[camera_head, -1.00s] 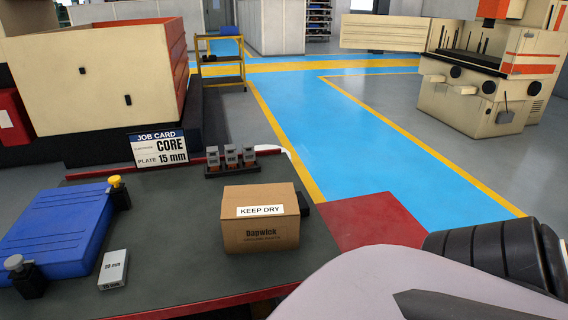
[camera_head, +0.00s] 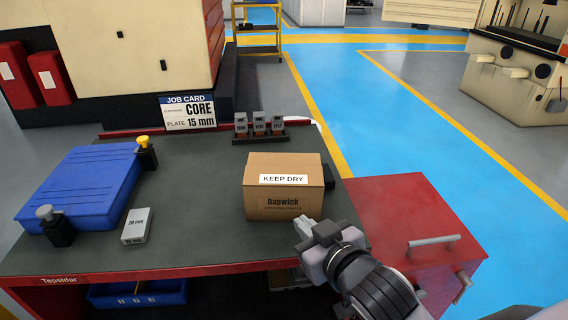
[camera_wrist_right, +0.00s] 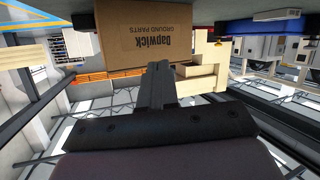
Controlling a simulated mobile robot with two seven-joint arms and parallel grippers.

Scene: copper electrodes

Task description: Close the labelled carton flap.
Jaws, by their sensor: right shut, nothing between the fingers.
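The brown cardboard carton (camera_head: 284,205) stands on the dark bench top. Its top looks flat in the head view, and a white KEEP DRY label (camera_head: 283,179) lies across its front upper edge. I cannot tell whether the labelled flap lies fully down. My right gripper (camera_head: 304,226) is shut and empty, just in front of the carton's lower right front corner. In the right wrist view the shut fingers (camera_wrist_right: 158,72) point at the carton's printed front (camera_wrist_right: 140,38), which shows upside down. Any contact is unclear. My left gripper is out of view.
A blue case (camera_head: 85,185) and a grey 20 mm block (camera_head: 136,226) lie left on the bench. A rack of several electrodes (camera_head: 259,128) and a job card (camera_head: 188,112) stand behind. A red cabinet (camera_head: 400,205) adjoins the right side. Bare bench lies left of the carton.

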